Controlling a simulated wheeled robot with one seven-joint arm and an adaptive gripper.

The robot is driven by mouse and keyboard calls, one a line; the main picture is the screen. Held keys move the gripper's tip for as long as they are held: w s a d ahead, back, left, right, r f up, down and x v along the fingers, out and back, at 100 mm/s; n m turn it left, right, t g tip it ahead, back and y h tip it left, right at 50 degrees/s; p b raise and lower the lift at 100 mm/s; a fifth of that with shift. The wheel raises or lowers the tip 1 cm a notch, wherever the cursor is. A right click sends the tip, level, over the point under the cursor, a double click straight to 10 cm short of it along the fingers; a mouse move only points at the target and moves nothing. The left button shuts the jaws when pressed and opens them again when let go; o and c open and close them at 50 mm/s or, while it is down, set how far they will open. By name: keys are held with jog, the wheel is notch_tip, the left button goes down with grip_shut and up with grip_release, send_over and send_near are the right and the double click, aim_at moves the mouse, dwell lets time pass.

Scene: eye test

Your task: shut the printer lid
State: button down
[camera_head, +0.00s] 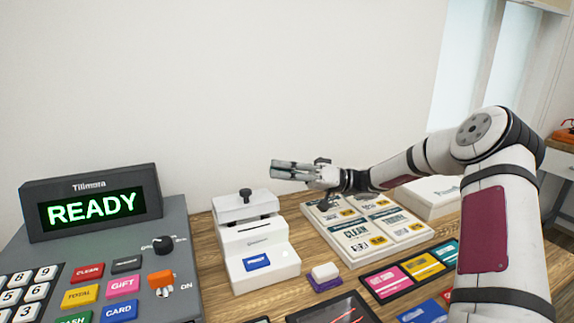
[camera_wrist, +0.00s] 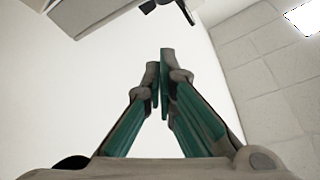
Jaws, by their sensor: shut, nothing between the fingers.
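The printer (camera_head: 259,262) is a small white machine on the wooden counter, with a blue button on its front. Its white lid (camera_head: 236,213) is at the top rear and carries a black knob (camera_head: 245,193). I cannot tell for sure from this angle how far the lid stands open. My gripper (camera_head: 274,169) is shut and empty, held in the air above and to the right of the knob, fingers pointing left. The wrist view shows the closed fingers (camera_wrist: 161,75) with pale wall behind them; the printer is not recognisable there.
A grey cash register (camera_head: 185,270) with a READY display (camera_head: 92,208) stands left of the printer. A tray of label cards (camera_head: 352,257) is to the right. A purple-based white block (camera_head: 325,273) sits in front. The air above the printer is clear.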

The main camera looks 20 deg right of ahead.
jog(key=shift+s+f+p, duration=0.5)
jog(key=shift+s+f, duration=0.3)
jog(key=shift+s, duration=0.2)
jog(key=shift+s+f+p, duration=0.5)
jog(key=shift+s+f, duration=0.3)
jog(key=shift+s, duration=0.2)
